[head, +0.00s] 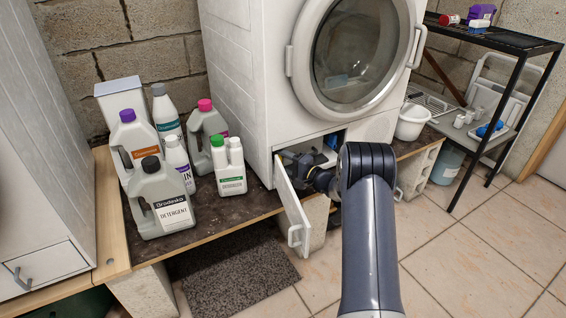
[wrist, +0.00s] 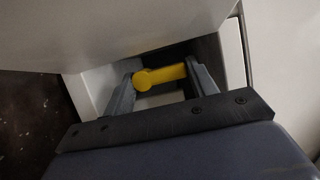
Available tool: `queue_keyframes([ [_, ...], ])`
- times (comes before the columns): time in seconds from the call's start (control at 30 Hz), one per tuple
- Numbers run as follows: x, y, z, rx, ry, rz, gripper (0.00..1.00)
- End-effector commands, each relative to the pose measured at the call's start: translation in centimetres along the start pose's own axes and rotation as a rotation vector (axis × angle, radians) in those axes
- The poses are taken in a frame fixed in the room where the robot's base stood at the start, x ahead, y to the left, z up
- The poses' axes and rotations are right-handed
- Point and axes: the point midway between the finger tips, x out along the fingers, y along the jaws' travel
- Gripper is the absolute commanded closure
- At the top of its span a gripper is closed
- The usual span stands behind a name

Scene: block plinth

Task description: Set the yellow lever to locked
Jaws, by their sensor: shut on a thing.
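The yellow lever (wrist: 172,74) shows in the wrist view inside a recess at the base of the white washing machine (head: 240,80). My gripper (wrist: 160,80) reaches into that recess, with one finger on each side of the lever, and is shut on it. In the head view my gripper (head: 312,170) is partly inside the opening behind the small open flap door (head: 291,207). My arm hides part of the opening there, and I cannot make out the lever in that view. I cannot read any lock marking.
Several detergent bottles (head: 168,212) stand left of the machine on the dark shelf top (head: 250,208). The open flap stands close beside my gripper. A white basin (head: 412,122) and a black metal rack (head: 500,40) are at right.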

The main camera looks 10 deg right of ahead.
Motion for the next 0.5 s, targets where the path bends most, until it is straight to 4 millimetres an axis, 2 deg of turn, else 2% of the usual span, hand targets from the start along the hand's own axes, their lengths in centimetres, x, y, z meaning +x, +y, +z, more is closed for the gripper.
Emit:
queue_keyframes([
  [0.27, -0.06, 0.24, -0.08, 0.037, 0.001, -0.014, 0.68],
  [0.5, -0.16, 0.52, -0.32, 0.165, 0.001, -0.067, 0.68],
])
